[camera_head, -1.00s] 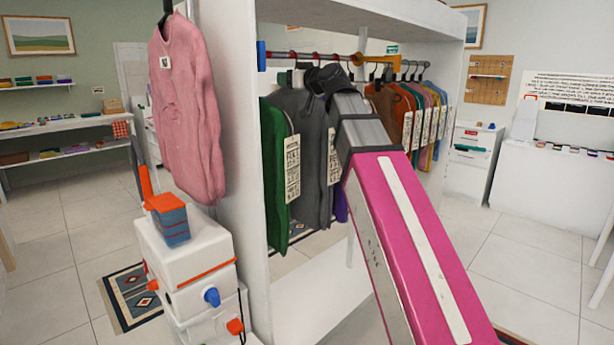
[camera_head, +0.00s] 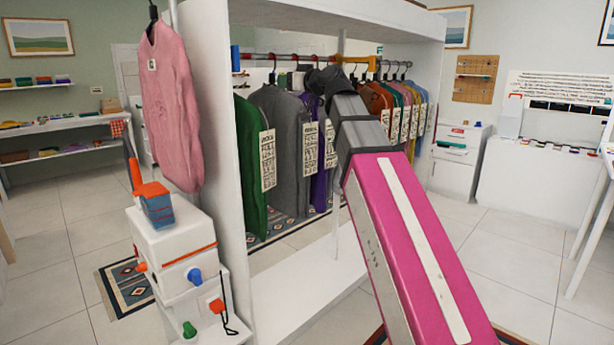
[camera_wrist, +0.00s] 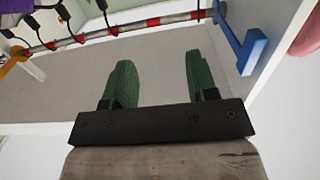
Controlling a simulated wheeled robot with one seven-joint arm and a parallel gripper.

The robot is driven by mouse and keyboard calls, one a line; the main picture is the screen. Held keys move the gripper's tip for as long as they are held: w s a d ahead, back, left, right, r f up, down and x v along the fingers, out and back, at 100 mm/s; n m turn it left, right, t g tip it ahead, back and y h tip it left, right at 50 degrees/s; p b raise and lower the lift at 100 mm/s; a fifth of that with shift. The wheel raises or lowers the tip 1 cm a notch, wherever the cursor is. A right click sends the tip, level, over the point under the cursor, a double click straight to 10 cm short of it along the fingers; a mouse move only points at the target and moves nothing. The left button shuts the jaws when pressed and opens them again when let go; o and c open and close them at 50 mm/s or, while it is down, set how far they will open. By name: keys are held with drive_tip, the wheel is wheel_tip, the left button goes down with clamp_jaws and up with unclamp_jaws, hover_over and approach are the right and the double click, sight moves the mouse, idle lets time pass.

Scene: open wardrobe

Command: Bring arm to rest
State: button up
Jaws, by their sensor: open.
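My gripper (camera_wrist: 158,88) shows in the wrist view with its two green fingers apart and nothing between them. Beyond it are the wardrobe's hanging rail (camera_wrist: 130,28) and a blue rail end bracket (camera_wrist: 243,55). In the head view my pink arm reaches up toward the open wardrobe (camera_head: 222,170), and my gripper is hidden behind the arm's far end. Garments hang on the rail inside, among them a green one (camera_head: 252,165), a grey one (camera_head: 283,150) and a purple one (camera_head: 318,160), several with white printed tags.
A pink shirt (camera_head: 172,110) hangs outside the wardrobe's left side panel. Below it stands a white unit (camera_head: 178,250) with coloured knobs and a blue-and-orange box (camera_head: 156,207) on top. White drawers (camera_head: 460,155) stand behind at the right. The floor at the right is open.

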drive_tip(key=d+f+m+g+h, duration=0.2)
drive_tip(key=d+f, duration=0.1)
drive_tip(key=f, duration=1)
drive_tip(key=w+d+f+m+g+h, duration=0.1)
drive_tip(key=d+f+g+h, duration=0.2)
drive_tip(key=f, duration=1.1)
drive_tip(key=d+f+m+g+h, duration=0.15)
drive_tip(key=d+f, duration=0.25)
drive_tip(key=f, duration=0.9)
drive_tip(key=s+d+f+m+g+h, duration=0.1)
drive_tip(key=s+d+f, duration=0.3)
drive_tip(key=f, duration=0.5)
drive_tip(key=s+d+f+m+g+h, duration=0.1)
drive_tip(key=s+d+f+g+h, duration=0.2)
drive_tip(key=s+d+f, duration=0.2)
drive_tip(key=s+d+f+m+g+h, duration=0.2)
drive_tip(key=s+d+f, duration=0.2)
drive_tip(key=s+f, duration=0.5)
wheel_tip(320, 180, down, 6)
drive_tip(key=shift+d+f, duration=0.1)
drive_tip(key=shift+d, duration=0.25)
